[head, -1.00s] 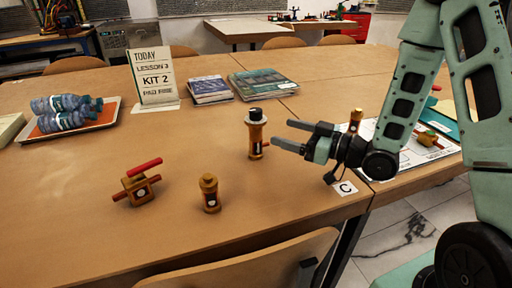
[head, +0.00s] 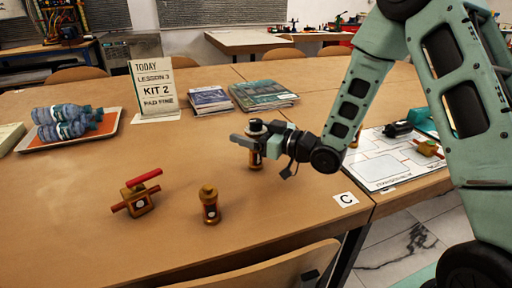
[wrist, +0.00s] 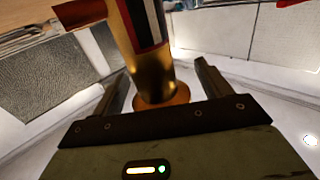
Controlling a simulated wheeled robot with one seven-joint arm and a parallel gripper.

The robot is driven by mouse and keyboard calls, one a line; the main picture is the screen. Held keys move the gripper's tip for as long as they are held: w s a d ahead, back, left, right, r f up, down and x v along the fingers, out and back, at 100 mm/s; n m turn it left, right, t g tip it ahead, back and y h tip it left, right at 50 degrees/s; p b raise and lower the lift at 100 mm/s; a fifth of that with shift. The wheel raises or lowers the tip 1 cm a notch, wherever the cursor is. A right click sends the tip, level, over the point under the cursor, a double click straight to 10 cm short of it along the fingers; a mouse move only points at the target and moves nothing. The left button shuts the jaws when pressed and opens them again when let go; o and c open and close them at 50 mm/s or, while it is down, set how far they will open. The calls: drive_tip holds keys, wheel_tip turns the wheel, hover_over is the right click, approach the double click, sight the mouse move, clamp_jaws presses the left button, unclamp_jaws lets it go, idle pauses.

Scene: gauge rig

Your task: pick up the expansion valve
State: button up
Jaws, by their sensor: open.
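A tall brass valve with a black cap (head: 256,161) stands upright on the wooden table; no readable label confirms that it is the expansion valve. My gripper (head: 247,137) is open at its upper part, with the fingers on either side and partly hiding it in the head view. In the wrist view the brass body (wrist: 153,78), with a dark, white and red label, stands between the two open fingers. I cannot tell whether either finger touches it. A smaller brass fitting with a round top (head: 209,207) and a brass valve with a red handle (head: 138,196) stand nearer the front left.
A white card marked C (head: 346,199) and a printed mat (head: 382,176) lie to the right. A chair back (head: 262,272) borders the front edge.

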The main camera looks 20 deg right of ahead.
drive_tip(key=c, duration=1.2)
drive_tip(key=shift+c, duration=0.2)
drive_tip(key=shift+r, duration=0.1)
